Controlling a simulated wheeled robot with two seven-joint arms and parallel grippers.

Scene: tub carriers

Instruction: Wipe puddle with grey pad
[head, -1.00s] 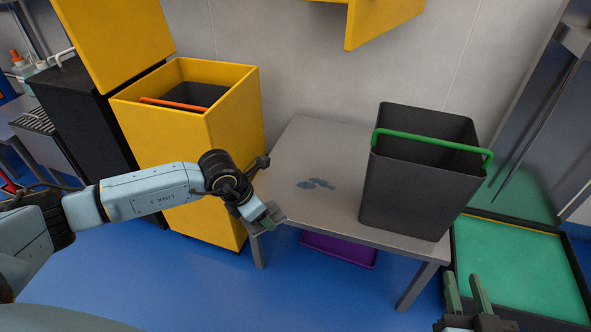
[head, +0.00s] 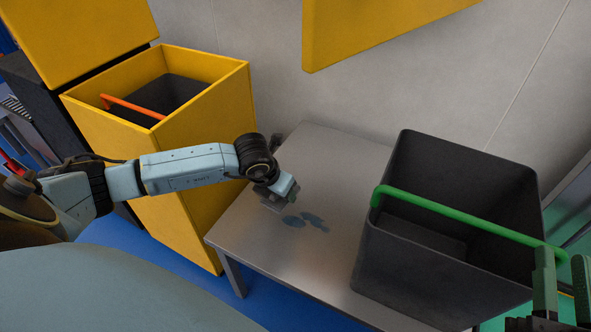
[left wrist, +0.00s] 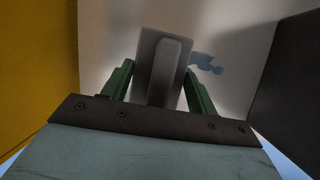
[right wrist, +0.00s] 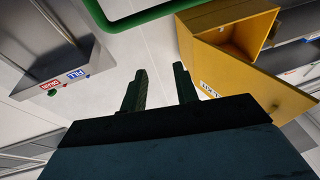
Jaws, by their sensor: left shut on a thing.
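The puddle (head: 308,222) is a few dark blue-grey blots on the grey table (head: 270,245). It also shows in the left wrist view (left wrist: 207,63), just right of the grey pad. My left gripper (head: 284,192) is shut on the grey pad (left wrist: 160,70), a flat block with a raised grip between the green fingers. The pad is beside the puddle, at or just above the table; I cannot tell if it touches. My right gripper (head: 563,283) is open and empty, at the lower right by the black tub; its parted fingers show in the right wrist view (right wrist: 160,88).
A black tub (head: 440,280) with a green handle (head: 455,217) stands on the table, right of the puddle. A yellow bin (head: 215,120) holding a dark tub with an orange handle (head: 132,107) stands left of the table. The table's back is clear.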

